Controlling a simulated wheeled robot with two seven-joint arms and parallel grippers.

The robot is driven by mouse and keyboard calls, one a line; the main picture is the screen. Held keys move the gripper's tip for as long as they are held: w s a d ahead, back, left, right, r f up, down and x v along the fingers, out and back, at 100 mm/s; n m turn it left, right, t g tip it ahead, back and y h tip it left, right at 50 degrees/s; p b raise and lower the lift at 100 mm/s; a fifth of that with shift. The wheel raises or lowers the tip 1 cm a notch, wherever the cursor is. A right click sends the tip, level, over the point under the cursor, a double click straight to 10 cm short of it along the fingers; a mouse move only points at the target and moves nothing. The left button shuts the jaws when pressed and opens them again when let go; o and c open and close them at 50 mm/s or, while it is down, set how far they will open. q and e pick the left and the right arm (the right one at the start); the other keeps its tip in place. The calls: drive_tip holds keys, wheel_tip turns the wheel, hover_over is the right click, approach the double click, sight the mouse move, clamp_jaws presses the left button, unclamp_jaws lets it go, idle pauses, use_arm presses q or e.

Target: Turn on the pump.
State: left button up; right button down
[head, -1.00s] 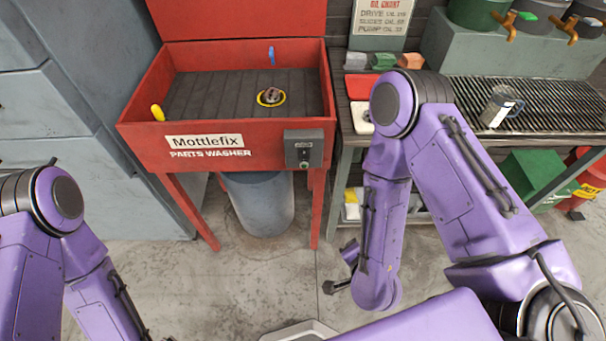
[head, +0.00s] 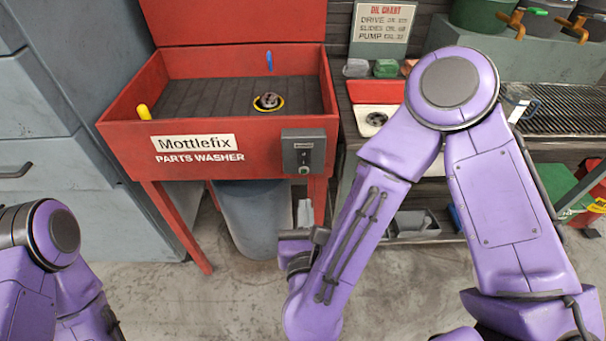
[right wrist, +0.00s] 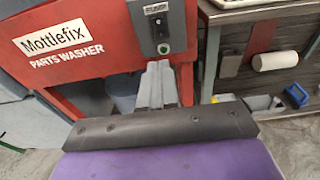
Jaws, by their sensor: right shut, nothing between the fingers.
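The red parts washer (head: 120,140), marked Mottlefix, has a dark grey control box (head: 303,152) on the right of its front. In the right wrist view the box (right wrist: 145,30) carries a small label, a small dark switch and a round green button (right wrist: 162,48) below it. My right gripper (head: 305,203) is below the box, pointing up toward it. In the right wrist view its grey fingers (right wrist: 159,66) are together, with nothing between them, and their tips appear just under the green button. I cannot tell the gap. My left gripper is out of view.
The washer's basin holds a part in a yellow ring (head: 268,102). A grey bucket (head: 250,215) stands under the washer. Grey cabinets (head: 55,130) stand on the left.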

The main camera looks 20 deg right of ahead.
sight(303, 163)
drive_tip(key=p+x, duration=0.3)
drive_tip(key=x, duration=0.9)
drive_tip(key=shift+d+f, duration=0.1)
